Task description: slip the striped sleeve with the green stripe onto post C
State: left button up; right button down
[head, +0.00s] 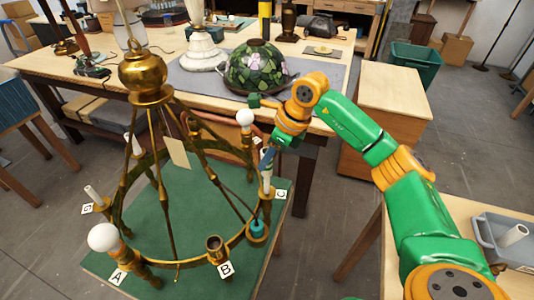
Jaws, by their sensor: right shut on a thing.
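My right gripper (268,158) is at the right side of the brass chandelier ring, beside the label C (281,195). It is shut on a slim pale sleeve (266,182), which stands roughly upright below the fingers. The sleeve's lower end is close to the ring at post C. I cannot tell whether it is around the post or just above it. The green stripe cannot be made out at this size, and the fingers hide the sleeve's upper part. Post C itself is mostly hidden. My left gripper is not in view.
Post B (214,247) is an empty brass cup. White bulbs show near label A (103,237) and at the far side (245,118). The chandelier's central stem (143,72) stands left of my arm. A grey bin (505,240) holds a white tube. A stained-glass lampshade (257,68) stands behind.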

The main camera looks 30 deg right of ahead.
aim_at(271, 173)
jog(key=shift+f+b, duration=2.3)
jog(key=shift+f, duration=0.6)
jog(key=shift+f+b, duration=0.7)
jog(key=shift+f, duration=0.25)
jog(key=shift+f, duration=0.1)
